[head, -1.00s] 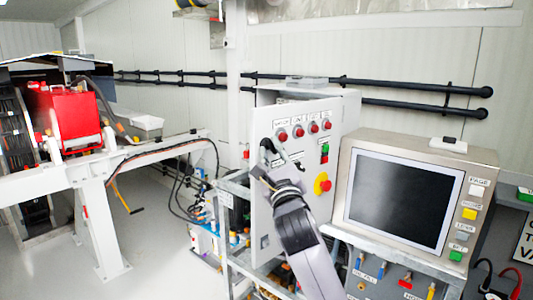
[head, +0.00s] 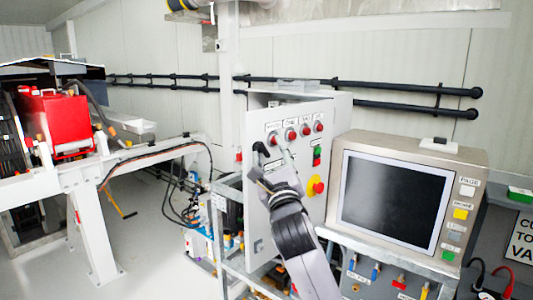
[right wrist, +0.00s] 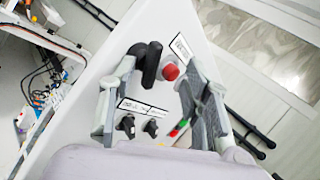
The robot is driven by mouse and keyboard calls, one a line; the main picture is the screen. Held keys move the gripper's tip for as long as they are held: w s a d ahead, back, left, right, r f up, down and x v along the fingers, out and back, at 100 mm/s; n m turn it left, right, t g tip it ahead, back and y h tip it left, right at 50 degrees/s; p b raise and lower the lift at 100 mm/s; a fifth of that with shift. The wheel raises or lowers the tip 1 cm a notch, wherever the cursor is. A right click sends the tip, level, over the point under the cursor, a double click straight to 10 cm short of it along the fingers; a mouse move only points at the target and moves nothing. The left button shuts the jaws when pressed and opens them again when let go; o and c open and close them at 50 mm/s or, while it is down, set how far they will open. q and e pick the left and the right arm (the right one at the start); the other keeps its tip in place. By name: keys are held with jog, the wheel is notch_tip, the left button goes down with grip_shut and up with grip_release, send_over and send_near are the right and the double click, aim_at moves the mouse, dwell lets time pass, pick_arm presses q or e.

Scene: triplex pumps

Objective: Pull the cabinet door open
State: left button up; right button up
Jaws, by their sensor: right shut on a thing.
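The cabinet door (head: 254,222) is a light grey panel with red buttons along its top. It stands slightly ajar from the cabinet (head: 343,112), its left edge out toward me. The black door handle (head: 259,149) is at the upper left of the door. The right wrist view shows the handle (right wrist: 151,63) beside the left finger. My right gripper (head: 271,165) is at the handle and shut on it; the exact contact is partly hidden by the fingers. It also shows in the right wrist view (right wrist: 160,88). My left gripper is not in view.
A monitor panel (head: 395,202) with coloured buttons stands close on the right. A metal frame (head: 222,200) with hoses is below and left of the door. A white beam (head: 93,230) stands farther left, with open floor (head: 150,255) between. Black rails (head: 400,107) run along the wall.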

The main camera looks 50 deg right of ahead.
jog(key=v, duration=0.7)
jog(key=shift+w, duration=0.1)
jog(key=shift+a, duration=0.1)
